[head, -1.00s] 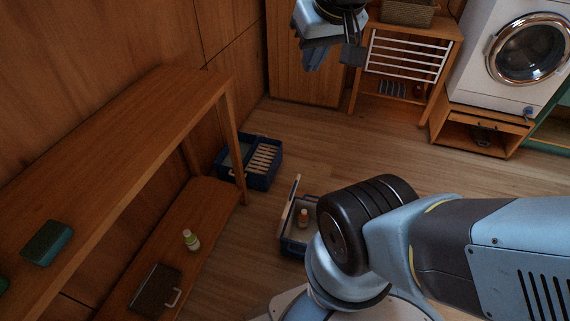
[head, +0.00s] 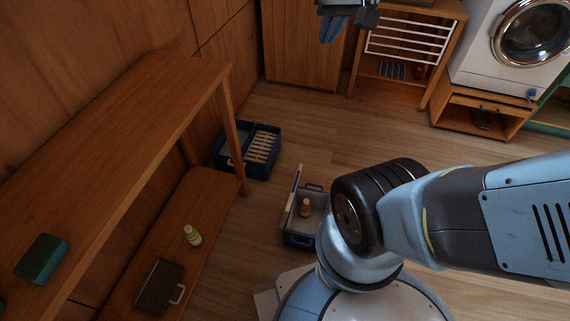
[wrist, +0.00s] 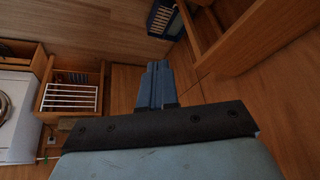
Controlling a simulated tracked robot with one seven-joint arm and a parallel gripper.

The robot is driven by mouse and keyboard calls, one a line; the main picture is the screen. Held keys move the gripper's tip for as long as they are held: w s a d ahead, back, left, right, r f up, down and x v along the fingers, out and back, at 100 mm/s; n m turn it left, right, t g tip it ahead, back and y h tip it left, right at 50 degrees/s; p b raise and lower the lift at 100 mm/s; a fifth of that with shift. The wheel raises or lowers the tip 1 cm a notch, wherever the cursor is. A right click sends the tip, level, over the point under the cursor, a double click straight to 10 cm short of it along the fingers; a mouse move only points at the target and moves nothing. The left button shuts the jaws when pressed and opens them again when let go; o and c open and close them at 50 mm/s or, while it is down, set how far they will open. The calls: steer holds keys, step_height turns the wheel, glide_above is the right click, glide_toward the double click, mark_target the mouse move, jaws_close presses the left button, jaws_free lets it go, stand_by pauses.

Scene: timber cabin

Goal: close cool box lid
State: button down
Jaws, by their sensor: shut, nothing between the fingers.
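The cool box (head: 299,241) is a small blue box on the floor, left of my arm in the head view, which partly hides its right side. Its lid (head: 291,192) stands up steeply on the box's left side, so the box is open. A small bottle with an orange-brown label (head: 305,208) stands inside. My gripper (head: 334,29) is at the top edge of the head view, partly cut off, far from the box. In the wrist view my gripper (wrist: 155,80) has its fingers together, with nothing between them. The cool box is not clear in the wrist view.
A blue crate (head: 262,171) with a row of pale items sits on the floor beside the wooden bench (head: 209,199). The bench holds a green-labelled bottle (head: 192,235) and a dark box (head: 152,291). A drying rack (head: 404,45) and a washing machine (head: 480,62) stand behind. The middle floor is clear.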

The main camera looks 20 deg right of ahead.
steer(key=w+a+f+m+g, duration=0.2)
steer(key=w+a+f, duration=0.1)
steer(key=w+f, duration=0.9)
steer(key=w+a+f+m+g, duration=0.2)
steer(key=w+a+f, duration=0.1)
steer(key=w+f, duration=0.85)
step_height(320, 180, down, 17)
steer(key=w+m+g, duration=0.1)
steer(key=w, duration=0.2)
steer(key=s+d+f+h, duration=0.1)
steer(key=s+d+f, duration=0.2)
steer(key=f, duration=1.2)
steer(key=s+d+f+m+g+h, duration=0.1)
steer(key=s+d+f, duration=0.2)
steer(key=f, duration=1.2)
steer(key=shift+d+h, duration=0.4)
steer(key=shift+d, duration=0.05)
